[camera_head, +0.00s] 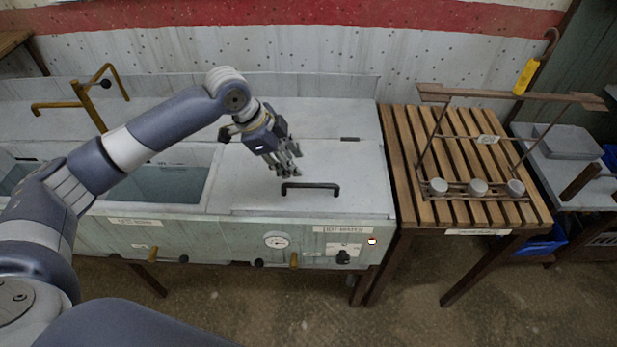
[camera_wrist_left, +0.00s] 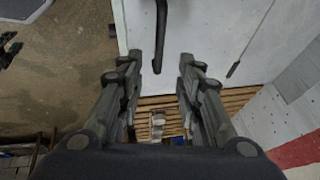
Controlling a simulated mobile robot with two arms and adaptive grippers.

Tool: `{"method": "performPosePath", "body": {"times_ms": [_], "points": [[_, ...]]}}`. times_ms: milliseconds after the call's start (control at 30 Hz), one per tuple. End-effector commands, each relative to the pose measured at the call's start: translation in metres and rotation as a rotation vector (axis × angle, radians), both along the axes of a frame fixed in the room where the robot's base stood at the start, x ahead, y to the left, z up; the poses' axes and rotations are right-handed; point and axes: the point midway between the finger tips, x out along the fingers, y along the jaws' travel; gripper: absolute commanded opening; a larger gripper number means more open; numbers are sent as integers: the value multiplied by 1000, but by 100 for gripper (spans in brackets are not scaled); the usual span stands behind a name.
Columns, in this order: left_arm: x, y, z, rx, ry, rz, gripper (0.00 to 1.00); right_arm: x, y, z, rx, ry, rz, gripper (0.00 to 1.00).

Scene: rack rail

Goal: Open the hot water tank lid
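The hot water tank lid (camera_head: 330,165) is a flat pale grey panel lying shut on the right part of the long tank unit. It also shows as a pale surface in the left wrist view (camera_wrist_left: 220,30). A black bar handle (camera_head: 310,187) stands near its front edge. My left gripper (camera_head: 291,170) is above the lid, just behind and left of the handle. In the left wrist view its fingers (camera_wrist_left: 158,78) are spread with nothing held between them. A black bar, seemingly the handle (camera_wrist_left: 160,35), shows ahead of the fingers. My right gripper is not in view.
An open basin (camera_head: 170,185) lies left of the lid, with brass taps (camera_head: 80,92) behind. A slatted wooden table (camera_head: 400,150) with a metal rack of round weights (camera_head: 478,188) adjoins on the right. A gauge (camera_head: 277,240) and knobs are on the front panel.

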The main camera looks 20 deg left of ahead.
Motion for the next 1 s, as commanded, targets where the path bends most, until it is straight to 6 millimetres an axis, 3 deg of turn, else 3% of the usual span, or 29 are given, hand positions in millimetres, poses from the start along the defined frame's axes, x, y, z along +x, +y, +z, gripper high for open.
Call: {"method": "performPosePath", "body": {"times_ms": [167,600,1000], "points": [[4,-5,-13,-1,4,-3,33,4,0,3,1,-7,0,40],[25,-30,-83,-1,3,0,33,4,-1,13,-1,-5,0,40],[30,-34,-97,0,0,-1,33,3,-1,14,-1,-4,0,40]]}}
